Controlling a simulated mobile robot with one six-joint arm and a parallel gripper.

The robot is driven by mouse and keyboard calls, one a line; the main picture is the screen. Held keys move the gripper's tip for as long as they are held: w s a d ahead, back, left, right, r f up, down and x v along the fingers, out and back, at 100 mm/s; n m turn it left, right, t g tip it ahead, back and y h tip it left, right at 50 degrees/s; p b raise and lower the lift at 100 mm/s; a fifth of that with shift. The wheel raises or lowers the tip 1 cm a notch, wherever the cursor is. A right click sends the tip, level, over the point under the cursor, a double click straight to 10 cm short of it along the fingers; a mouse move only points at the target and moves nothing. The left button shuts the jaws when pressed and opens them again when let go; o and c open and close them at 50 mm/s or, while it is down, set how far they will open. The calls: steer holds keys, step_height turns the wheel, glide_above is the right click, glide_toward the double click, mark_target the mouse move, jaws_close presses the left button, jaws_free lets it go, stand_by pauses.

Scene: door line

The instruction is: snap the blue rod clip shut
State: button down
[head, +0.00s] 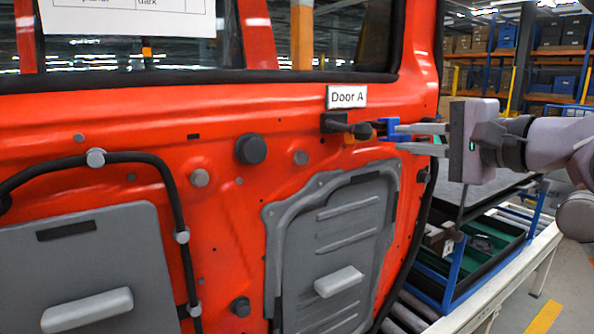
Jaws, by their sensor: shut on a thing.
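The blue rod clip (391,127) is a small blue piece at the right end of a short black rod (362,130) on the red door (225,120), just below the "Door A" label (347,97). My gripper (390,134) reaches in from the right, its two grey fingers pointing left. The fingertips are at the clip, shut on it, and cover part of it. Whether the clip is snapped closed is too small to tell.
A thick black hose (150,157) and grey panels (335,240) with raised handles are on the door. Several dark round plugs, such as one plug (251,149), stick out. A cart with green bins (485,238) stands behind at the right.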

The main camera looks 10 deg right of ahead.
steer(key=f+t+b, duration=0.1)
steer(key=b, duration=0.2)
steer(key=shift+w+f, duration=0.1)
steer(key=shift+r+t+y+b, duration=0.2)
steer(key=shift+t+y+b, duration=0.1)
steer(key=shift+t+b, duration=0.15)
steer(key=c, duration=1.4)
jaws_free()
steer(key=shift+w, duration=0.2)
steer(key=shift+s, duration=0.15)
steer(key=p+v, duration=0.1)
steer(key=v, duration=1.6)
steer(key=shift+s+p, duration=0.15)
steer(key=shift+p, duration=0.15)
steer(key=shift+r, duration=0.15)
